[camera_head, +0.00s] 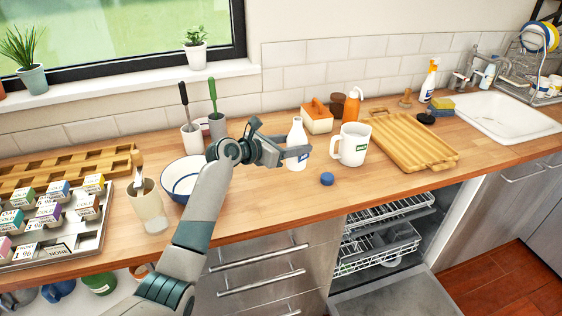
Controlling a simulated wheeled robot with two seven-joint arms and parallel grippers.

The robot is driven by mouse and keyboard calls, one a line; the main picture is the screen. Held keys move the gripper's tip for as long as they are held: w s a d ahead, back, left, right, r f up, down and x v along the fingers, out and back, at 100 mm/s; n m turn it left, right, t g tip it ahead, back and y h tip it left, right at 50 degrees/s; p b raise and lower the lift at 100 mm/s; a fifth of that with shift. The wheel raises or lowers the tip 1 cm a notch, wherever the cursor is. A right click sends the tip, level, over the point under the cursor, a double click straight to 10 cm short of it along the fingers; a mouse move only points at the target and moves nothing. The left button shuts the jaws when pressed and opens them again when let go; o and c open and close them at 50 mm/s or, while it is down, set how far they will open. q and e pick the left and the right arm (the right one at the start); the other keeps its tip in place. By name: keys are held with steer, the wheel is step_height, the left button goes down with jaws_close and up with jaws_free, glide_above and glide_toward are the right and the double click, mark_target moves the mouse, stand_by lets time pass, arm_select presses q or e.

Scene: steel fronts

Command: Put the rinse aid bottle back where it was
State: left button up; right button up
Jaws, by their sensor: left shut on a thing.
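A white bottle (297,135) with a blue label stands upright over the wooden counter (258,203), left of a large white mug. I take it to be the rinse aid bottle. My left gripper (297,151) is shut on this bottle, its fingers around the lower body. Whether the bottle's base touches the counter is hard to tell. A round blue cap (327,179) lies on the counter in front of the bottle, to its right. My right gripper is not in view.
A white mug (350,146) stands close right of the bottle, with a wooden tray (413,143) beyond. A bowl (182,181) and beige cup (150,208) are left. The open dishwasher (385,240) is below. Counter around the blue cap is clear.

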arm_select(q)
steer(key=a+f, duration=0.1)
steer(key=a, duration=0.1)
steer(key=s+a+f, duration=0.1)
steer(key=a, duration=0.1)
steer(key=shift+s+f+p, duration=0.15)
steer(key=shift+f+p, duration=0.05)
steer(key=shift+p, duration=0.15)
steer(key=shift+d, duration=0.1)
steer(key=shift+f+p, duration=0.4)
steer(key=shift+f, duration=1.65)
steer(key=o, duration=1.2)
steer(key=shift+f, duration=0.1)
steer(key=shift+o, duration=0.2)
steer(key=b+v, duration=0.1)
steer(key=v, duration=1.1)
